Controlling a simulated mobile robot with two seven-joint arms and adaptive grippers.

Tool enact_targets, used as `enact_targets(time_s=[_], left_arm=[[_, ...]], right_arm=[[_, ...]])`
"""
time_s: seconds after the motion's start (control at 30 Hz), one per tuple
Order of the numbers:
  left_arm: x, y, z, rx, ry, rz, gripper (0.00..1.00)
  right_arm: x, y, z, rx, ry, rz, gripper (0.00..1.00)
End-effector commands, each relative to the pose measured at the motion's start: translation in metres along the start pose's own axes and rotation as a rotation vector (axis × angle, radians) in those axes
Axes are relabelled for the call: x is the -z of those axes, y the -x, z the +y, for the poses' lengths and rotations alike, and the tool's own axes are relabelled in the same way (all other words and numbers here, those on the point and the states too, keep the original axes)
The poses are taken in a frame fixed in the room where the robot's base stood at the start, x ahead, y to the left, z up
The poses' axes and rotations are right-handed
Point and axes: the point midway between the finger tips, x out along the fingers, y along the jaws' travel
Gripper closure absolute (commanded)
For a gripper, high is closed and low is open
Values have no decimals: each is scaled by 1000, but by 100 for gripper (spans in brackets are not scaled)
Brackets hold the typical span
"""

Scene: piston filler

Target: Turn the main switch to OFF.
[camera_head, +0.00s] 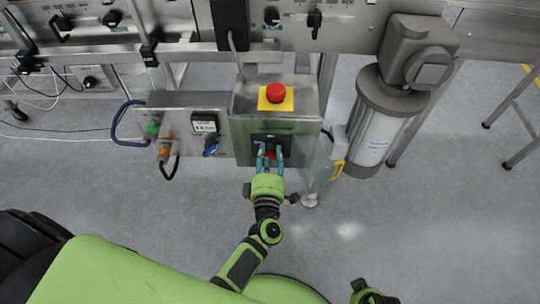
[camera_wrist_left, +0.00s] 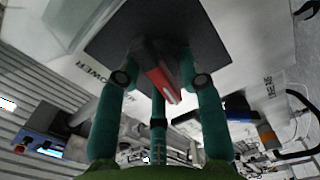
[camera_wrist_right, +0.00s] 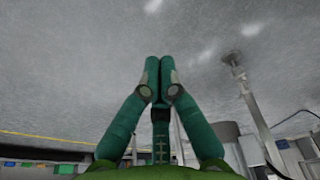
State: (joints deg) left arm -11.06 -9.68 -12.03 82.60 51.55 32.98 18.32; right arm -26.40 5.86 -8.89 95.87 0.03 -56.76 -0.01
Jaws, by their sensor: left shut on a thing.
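The main switch is a red handle (camera_head: 271,154) on a dark plate (camera_head: 258,137) on the front of the grey control box. My left gripper (camera_head: 270,155) reaches up to it with a finger on each side. In the left wrist view the red handle (camera_wrist_left: 158,76) lies between the teal fingers, slanting slightly, in front of the dark plate (camera_wrist_left: 215,45). The left gripper (camera_wrist_left: 160,80) is shut on the handle. The ON and OFF marks are not readable. My right gripper (camera_wrist_right: 160,75) has its fingertips together, empty, over the floor.
A red emergency button (camera_head: 276,92) on a yellow square sits on top of the box. A small display (camera_head: 204,124) and a blue knob (camera_head: 211,147) are to its left. A grey motor cylinder (camera_head: 375,125) stands to the right. The floor in front is clear.

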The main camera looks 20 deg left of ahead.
Motion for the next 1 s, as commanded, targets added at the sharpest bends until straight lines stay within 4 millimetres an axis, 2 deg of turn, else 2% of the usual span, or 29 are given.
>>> enact_targets(time_s=[0.03, 0.4, 0.97, 1.0], left_arm=[[8, -4, 0, -8, 31, 21, 95], [8, -3, -1, -7, 198, 20, 95], [8, -2, -3, -3, 229, 19, 95], [8, -2, -3, -2, 229, 19, 58]], right_arm=[[2, 1, 0, -1, 0, 4, 100], [12, 12, 1, -3, -2, 14, 100], [14, 16, 1, -3, -2, 16, 100], [14, 16, 1, -3, -2, 16, 100]])
